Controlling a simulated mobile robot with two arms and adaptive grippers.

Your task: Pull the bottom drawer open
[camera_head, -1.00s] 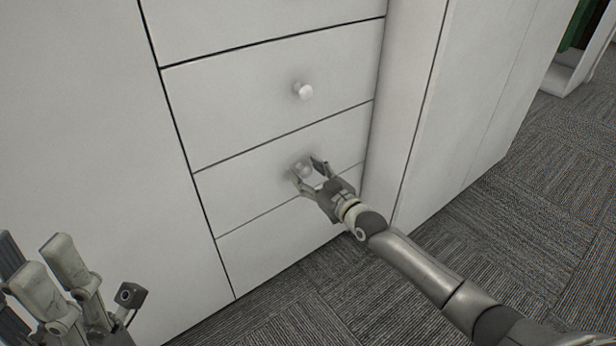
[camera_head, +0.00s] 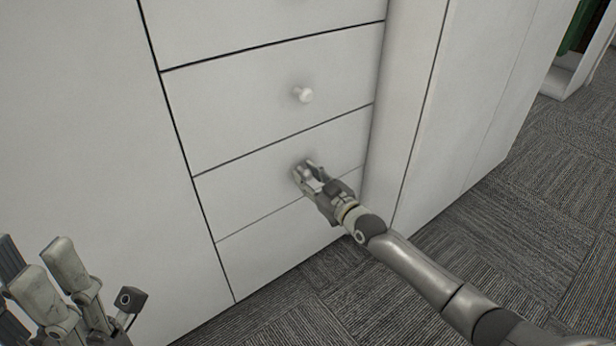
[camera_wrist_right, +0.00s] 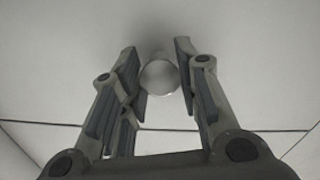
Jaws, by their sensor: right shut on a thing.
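The bottom drawer (camera_head: 240,194) is the lowest white front with a knob in the head view, and it looks flush with the cabinet. Its round knob (camera_wrist_right: 159,77) shows between the fingers in the right wrist view; in the head view the fingers mostly hide it. My right gripper (camera_head: 306,173) is shut on the knob, its fingers on both sides of it. My left gripper (camera_head: 50,277) hangs at the lower left of the head view, away from the drawer. Its fingers are partly cut off, so its opening cannot be judged.
Another drawer with a white knob (camera_head: 303,95) sits directly above. A plain white panel (camera_head: 275,250) lies below the bottom drawer. Tall white panels flank the drawers. Grey carpet (camera_head: 350,290) in front is clear apart from my right arm.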

